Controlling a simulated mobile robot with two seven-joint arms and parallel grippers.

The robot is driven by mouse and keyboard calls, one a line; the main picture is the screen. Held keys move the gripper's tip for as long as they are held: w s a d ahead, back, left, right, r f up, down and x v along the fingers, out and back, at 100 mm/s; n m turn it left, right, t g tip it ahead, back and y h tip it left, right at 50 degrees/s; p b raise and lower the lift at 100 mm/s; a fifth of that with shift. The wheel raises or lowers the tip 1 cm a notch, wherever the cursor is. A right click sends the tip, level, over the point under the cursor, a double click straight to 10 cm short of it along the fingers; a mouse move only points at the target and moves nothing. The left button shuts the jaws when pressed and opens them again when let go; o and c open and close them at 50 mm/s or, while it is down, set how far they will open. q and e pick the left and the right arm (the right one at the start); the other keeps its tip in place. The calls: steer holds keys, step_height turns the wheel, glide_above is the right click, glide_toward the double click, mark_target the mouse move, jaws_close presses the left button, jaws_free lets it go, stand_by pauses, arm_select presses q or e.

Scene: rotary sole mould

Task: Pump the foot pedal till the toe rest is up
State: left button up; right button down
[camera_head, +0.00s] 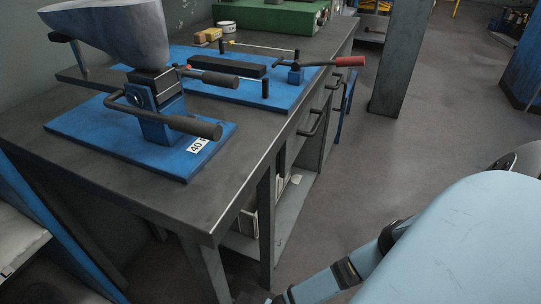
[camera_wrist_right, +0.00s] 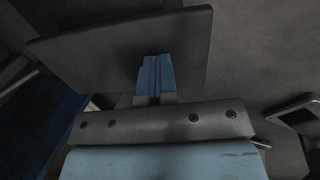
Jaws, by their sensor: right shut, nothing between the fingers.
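In the head view a grey-blue foot-shaped last (camera_head: 115,30) sits on a clamp over a blue base plate (camera_head: 80,128). A small dark pad on a post (camera_head: 63,38), which looks like the toe rest, stands under the last's toe end at the left; I cannot tell whether they touch. No foot pedal is clearly seen in the head view. In the right wrist view my right gripper (camera_wrist_right: 156,62) is shut and empty, in front of a flat dark plate (camera_wrist_right: 100,52). I cannot tell whether this plate is the pedal or whether they touch. My left gripper is out of view.
The dark workbench (camera_head: 225,185) has an open lower shelf (camera_head: 283,215). A blue fixture with a red-handled lever (camera_head: 348,61) and a green box (camera_head: 268,15) stand farther back. A grey pillar (camera_head: 402,60) rises beyond. Open floor (camera_head: 400,150) lies right of the bench.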

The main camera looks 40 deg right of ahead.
steer(key=shift+s+d+r+p, duration=0.1)
steer(key=shift+s+r+p, duration=0.2)
steer(key=shift+s+p, duration=0.15)
steer(key=shift+r+p, duration=0.6)
steer(key=shift+p, duration=0.15)
steer(key=p+v, duration=0.3)
steer(key=shift+w+r, duration=0.1)
steer(key=shift+w, duration=0.1)
arm_select(q)
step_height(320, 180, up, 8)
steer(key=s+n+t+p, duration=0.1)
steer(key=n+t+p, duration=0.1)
steer(key=p, duration=0.2)
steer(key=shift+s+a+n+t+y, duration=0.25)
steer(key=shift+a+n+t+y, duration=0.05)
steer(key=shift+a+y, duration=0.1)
arm_select(e)
steer(key=a+v, duration=0.1)
steer(key=v, duration=0.8)
steer(key=shift+w+d, duration=0.3)
steer(key=shift+d, duration=0.1)
